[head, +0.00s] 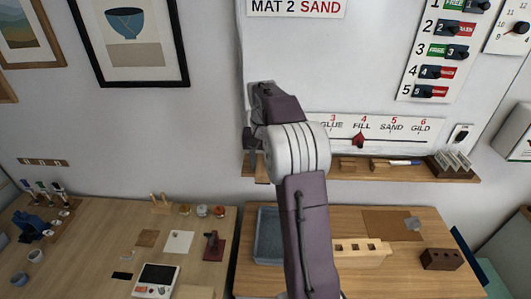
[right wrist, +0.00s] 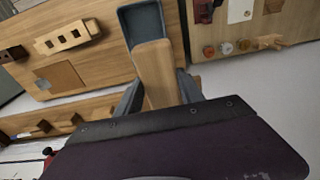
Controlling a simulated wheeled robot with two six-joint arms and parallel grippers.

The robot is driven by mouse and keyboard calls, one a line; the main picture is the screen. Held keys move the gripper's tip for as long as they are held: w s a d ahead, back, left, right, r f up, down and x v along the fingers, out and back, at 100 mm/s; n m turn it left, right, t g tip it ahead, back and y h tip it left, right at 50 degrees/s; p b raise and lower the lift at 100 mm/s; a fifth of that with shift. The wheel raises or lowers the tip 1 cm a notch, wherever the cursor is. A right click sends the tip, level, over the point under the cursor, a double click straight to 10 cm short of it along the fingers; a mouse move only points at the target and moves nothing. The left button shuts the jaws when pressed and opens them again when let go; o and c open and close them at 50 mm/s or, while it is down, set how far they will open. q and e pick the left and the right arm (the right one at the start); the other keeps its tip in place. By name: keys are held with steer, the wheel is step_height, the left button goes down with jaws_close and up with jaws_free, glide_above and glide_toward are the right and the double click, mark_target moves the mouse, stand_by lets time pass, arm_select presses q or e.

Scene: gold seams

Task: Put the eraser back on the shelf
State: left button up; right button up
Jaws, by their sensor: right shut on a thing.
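My right gripper (right wrist: 158,92) is shut on a pale wooden block, which I take to be the eraser (right wrist: 155,70). The block sticks out between the two dark fingers in the right wrist view. In the head view my right gripper (head: 252,145) is at the left end of the wall shelf (head: 325,174), mostly hidden behind my own wrist. The shelf also shows at the lower left of the right wrist view (right wrist: 25,124), apart from the block there. I cannot tell whether the block touches the shelf in the head view. My left gripper is not in view.
A marker (head: 402,162) and a slotted holder (head: 455,165) are on the shelf. Below are a blue-grey tray (head: 268,238), a slotted wooden block (head: 360,250) and a dark brown block (head: 441,259). A second table (head: 110,240) with several small things stands left.

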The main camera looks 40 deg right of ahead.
steer(key=w+d+p, duration=0.2)
steer(key=p, duration=0.1)
steer(key=w+d+f+p, duration=0.1)
steer(key=w+d+p, duration=0.4)
steer(key=w+p, duration=0.1)
steer(key=shift+w+d+f, duration=0.2)
steer(key=shift+f, duration=0.2)
steer(key=shift+d+f+p, duration=0.1)
steer(key=shift+f+p, duration=0.25)
steer(key=shift+f, duration=0.35)
steer(key=shift+f+p, duration=0.3)
steer(key=shift+f, duration=0.05)
step_height(320, 180, down, 2)
steer(key=shift+w+f+p, duration=0.1)
steer(key=shift+p, duration=1)
steer(key=shift+w+d+f, duration=0.15)
steer(key=shift+f, duration=0.15)
steer(key=shift+d+f, duration=0.1)
steer(key=shift+f, duration=0.1)
steer(key=shift+f, duration=0.1)
